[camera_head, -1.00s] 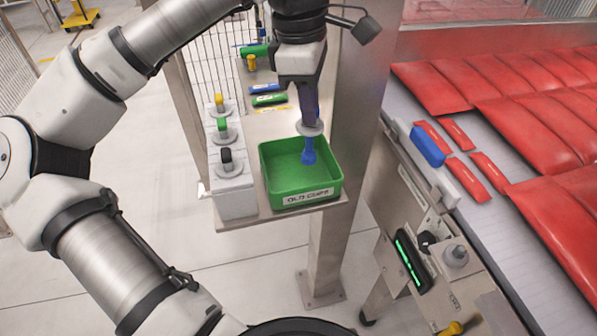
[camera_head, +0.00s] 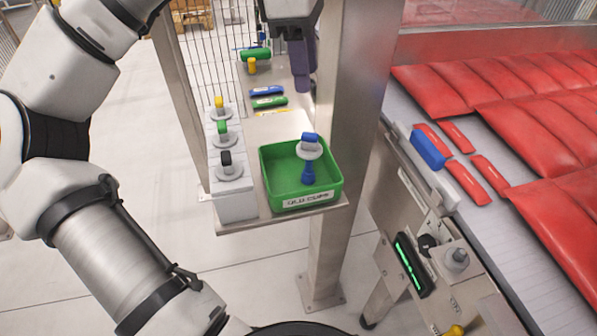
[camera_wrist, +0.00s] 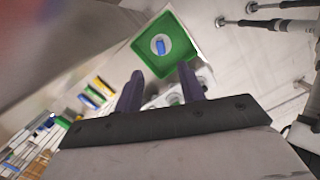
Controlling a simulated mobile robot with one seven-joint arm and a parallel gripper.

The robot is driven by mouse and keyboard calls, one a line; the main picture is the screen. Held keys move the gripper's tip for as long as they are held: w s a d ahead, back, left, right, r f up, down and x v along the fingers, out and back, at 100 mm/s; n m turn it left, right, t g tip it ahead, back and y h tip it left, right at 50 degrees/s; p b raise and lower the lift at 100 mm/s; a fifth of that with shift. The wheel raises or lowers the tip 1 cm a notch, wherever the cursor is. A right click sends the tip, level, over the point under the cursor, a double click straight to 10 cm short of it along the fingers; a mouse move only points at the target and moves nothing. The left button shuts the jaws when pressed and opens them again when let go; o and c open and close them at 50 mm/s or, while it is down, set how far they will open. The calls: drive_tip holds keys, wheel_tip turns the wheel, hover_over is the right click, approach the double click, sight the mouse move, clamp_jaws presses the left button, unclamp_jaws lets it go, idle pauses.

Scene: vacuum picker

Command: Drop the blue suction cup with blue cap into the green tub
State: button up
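The blue suction cup with a blue cap (camera_head: 309,150) stands in the green tub (camera_head: 272,179), its white disc and blue cap above the blue bellows. In the wrist view the cup (camera_wrist: 160,45) shows from above inside the tub (camera_wrist: 184,47), clear of the tub walls. My gripper (camera_wrist: 161,82) is open and empty in the wrist view, its two purple fingers apart. In the head view my gripper (camera_head: 304,88) is above and behind the tub, apart from the cup.
A white rack (camera_head: 233,197) with yellow-, green- and black-capped cups stands left of the tub. A metal post (camera_head: 352,100) rises close on the right. Blue and green blocks lie behind on the shelf. Red packs (camera_head: 540,110) cover the conveyor at right.

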wheel_tip(320, 180, up, 7)
drive_tip(key=shift+a+p, duration=0.4)
drive_tip(key=shift+p, duration=0.05)
drive_tip(key=shift+f, duration=0.1)
